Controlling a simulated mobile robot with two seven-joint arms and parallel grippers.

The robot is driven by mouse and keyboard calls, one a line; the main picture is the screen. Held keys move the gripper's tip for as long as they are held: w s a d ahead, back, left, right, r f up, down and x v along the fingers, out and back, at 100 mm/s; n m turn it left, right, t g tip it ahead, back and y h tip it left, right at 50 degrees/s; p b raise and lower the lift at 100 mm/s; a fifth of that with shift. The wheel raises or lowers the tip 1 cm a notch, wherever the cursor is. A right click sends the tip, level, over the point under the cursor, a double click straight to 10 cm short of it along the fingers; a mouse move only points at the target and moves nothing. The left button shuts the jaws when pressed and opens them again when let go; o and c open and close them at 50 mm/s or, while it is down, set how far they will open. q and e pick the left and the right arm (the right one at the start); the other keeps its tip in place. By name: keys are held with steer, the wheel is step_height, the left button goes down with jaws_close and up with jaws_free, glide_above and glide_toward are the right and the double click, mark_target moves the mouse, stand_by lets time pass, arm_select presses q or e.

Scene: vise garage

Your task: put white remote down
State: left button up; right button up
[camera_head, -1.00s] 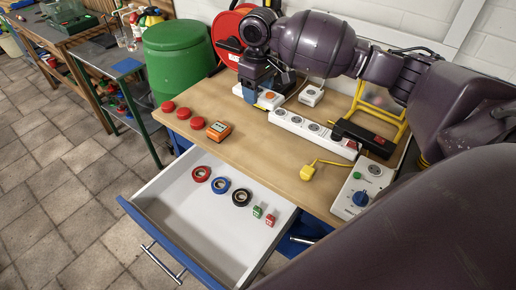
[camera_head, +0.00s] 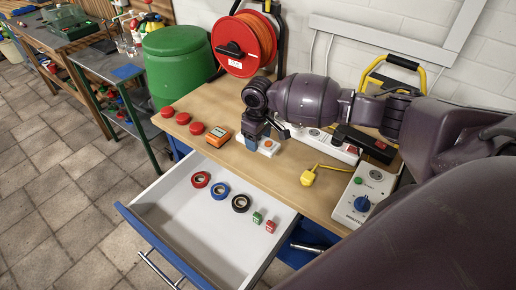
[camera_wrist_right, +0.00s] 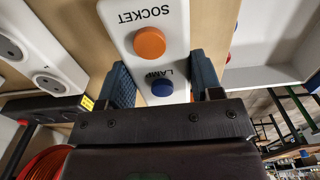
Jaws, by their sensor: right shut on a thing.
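The white remote (camera_head: 269,147) has an orange and a blue button. In the head view it is at the middle of the wooden worktop, right of an orange device. In the wrist view the remote (camera_wrist_right: 178,36) shows the words SOCKET and LAMP, with blue fingers on both sides of its lamp end. My right gripper (camera_wrist_right: 163,82) is shut on it; in the head view this gripper (camera_head: 259,134) comes from above. The remote is close to the worktop (camera_head: 285,182), but I cannot tell whether it touches. My left gripper is not in view.
An orange device (camera_head: 219,136) and several red discs stand left of the remote. A white power strip (camera_head: 340,148) lies behind, and a yellow plug (camera_head: 308,178) to the right. In front is the open drawer (camera_head: 180,217) with tape rolls and small cubes.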

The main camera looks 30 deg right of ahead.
mark_target(258, 154)
steer(key=shift+f, duration=2.1)
steer(key=shift+f, duration=0.1)
steer(key=o, duration=1)
step_height(258, 154, up, 12)
steer(key=shift+r, duration=0.15)
steer(key=shift+a, duration=0.1)
